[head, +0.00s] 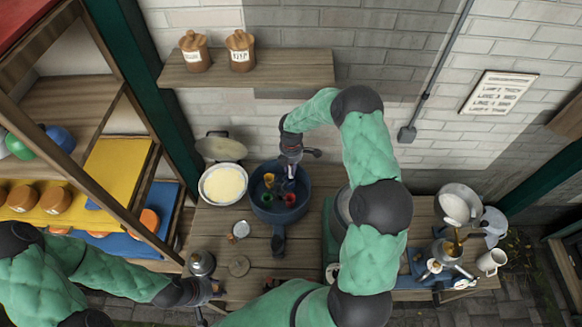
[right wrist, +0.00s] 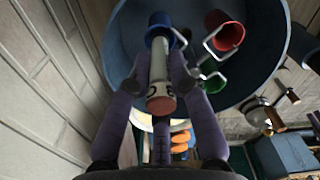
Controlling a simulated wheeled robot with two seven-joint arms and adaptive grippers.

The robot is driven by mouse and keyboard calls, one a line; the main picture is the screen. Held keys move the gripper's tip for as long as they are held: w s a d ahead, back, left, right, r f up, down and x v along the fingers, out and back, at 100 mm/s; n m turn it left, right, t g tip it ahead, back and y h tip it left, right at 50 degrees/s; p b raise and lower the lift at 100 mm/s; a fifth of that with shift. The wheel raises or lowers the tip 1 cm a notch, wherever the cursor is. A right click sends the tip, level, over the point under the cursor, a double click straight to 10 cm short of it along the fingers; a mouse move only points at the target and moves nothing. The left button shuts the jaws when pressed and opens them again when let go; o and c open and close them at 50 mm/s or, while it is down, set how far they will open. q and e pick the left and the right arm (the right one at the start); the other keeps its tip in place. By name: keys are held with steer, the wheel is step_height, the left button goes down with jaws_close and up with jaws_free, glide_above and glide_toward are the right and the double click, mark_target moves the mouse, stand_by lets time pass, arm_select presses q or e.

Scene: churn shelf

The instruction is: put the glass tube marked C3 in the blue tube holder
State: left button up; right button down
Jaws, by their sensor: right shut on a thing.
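My right gripper (head: 289,184) is over a round dark blue pan (head: 262,213) in the head view. In the right wrist view its fingers (right wrist: 162,88) are shut on a glass tube (right wrist: 159,68) with a reddish end nearest the camera. A dark mark shows on the tube, but I cannot read it fully. The tube's far end overlaps the blue tube holder (right wrist: 178,40); I cannot tell whether it is inside. A red holder (right wrist: 230,38) and a green holder (right wrist: 213,84) stand beside it. My left gripper (head: 212,289) is low at the left; its fingers are unclear.
A white bowl (head: 223,184) stands left of the pan on the wooden table (head: 222,226). A metal pot (head: 201,263) is at the front left. A wall shelf (head: 290,68) with two jars is behind.

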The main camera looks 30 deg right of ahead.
arm_select(q)
steer(key=shift+f+b, duration=2)
steer(key=shift+f, duration=0.1)
arm_select(e)
steer(key=shift+f, duration=2.5)
steer(key=c, duration=0.7)
jaws_free()
steer(key=shift+c, duration=0.2)
arm_select(q)
steer(key=shift+r, duration=0.1)
arm_select(e)
steer(key=shift+r, duration=0.2)
steer(key=shift+r+p, duration=2.6)
steer(key=shift+r, duration=1.9)
arm_select(q)
step_height(320, 180, up, 5)
steer(key=shift+a, duration=0.1)
arm_select(e)
steer(key=shift+f, duration=0.1)
